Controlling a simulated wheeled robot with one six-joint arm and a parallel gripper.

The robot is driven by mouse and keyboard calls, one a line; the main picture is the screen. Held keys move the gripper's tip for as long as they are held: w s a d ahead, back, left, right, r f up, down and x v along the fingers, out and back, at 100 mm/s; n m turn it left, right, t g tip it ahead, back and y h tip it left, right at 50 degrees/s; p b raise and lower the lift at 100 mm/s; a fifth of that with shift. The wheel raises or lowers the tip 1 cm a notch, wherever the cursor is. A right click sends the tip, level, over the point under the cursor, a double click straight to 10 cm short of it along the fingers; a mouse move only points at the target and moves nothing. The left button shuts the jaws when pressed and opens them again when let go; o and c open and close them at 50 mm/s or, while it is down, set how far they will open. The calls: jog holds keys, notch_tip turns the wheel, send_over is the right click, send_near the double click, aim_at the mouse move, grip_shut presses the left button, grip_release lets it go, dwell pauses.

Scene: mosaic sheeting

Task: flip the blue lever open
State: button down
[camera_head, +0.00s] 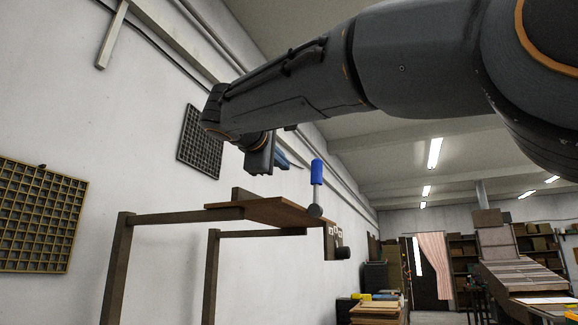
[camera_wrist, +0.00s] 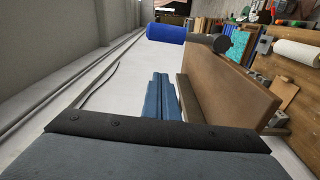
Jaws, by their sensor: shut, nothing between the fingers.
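The brown board (camera_head: 268,210) rests on a dark metal frame (camera_head: 119,255) by the white wall. A dark grid panel (camera_head: 200,140) and a tan grid rack (camera_head: 40,215) hang on the wall. Shelves and a stack of boards (camera_head: 376,312) stand farther back.

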aim_at(316, 171)
jog(key=w+d+p, duration=0.4)
jog(key=w+d, duration=0.1)
jog(key=shift+w+d+f+p, duration=0.15)
jog(key=shift+w+d+p, duration=0.05)
jog(key=shift+w+p, duration=0.1)
jog(key=shift+s+d+m+b, duration=0.2)
jog(key=shift+d+m+b, duration=0.3)
jog(key=shift+b, duration=0.7)
jog(key=d+m+b, duration=0.1)
jog(key=b, duration=0.2)
jog(key=d+m+b, duration=0.1)
jog(key=b, duration=0.1)
jog(key=shift+s+f+b, duration=0.15)
jog(key=shift+s+b, duration=0.2)
jog(key=shift+b, duration=0.05)
jog(key=s+d+f+m+b, duration=0.2)
jog(key=d+m+b, duration=0.4)
jog(key=b, duration=1)
jog(key=f+m, duration=0.1)
jog(key=m, duration=0.2)
jog(key=shift+s+d+f+h, duration=0.2)
jog(key=shift+s+d+h, duration=0.05)
jog(key=shift+d+h, duration=0.15)
jog(key=shift+f+m, duration=0.1)
jog(key=shift+m, duration=0.2)
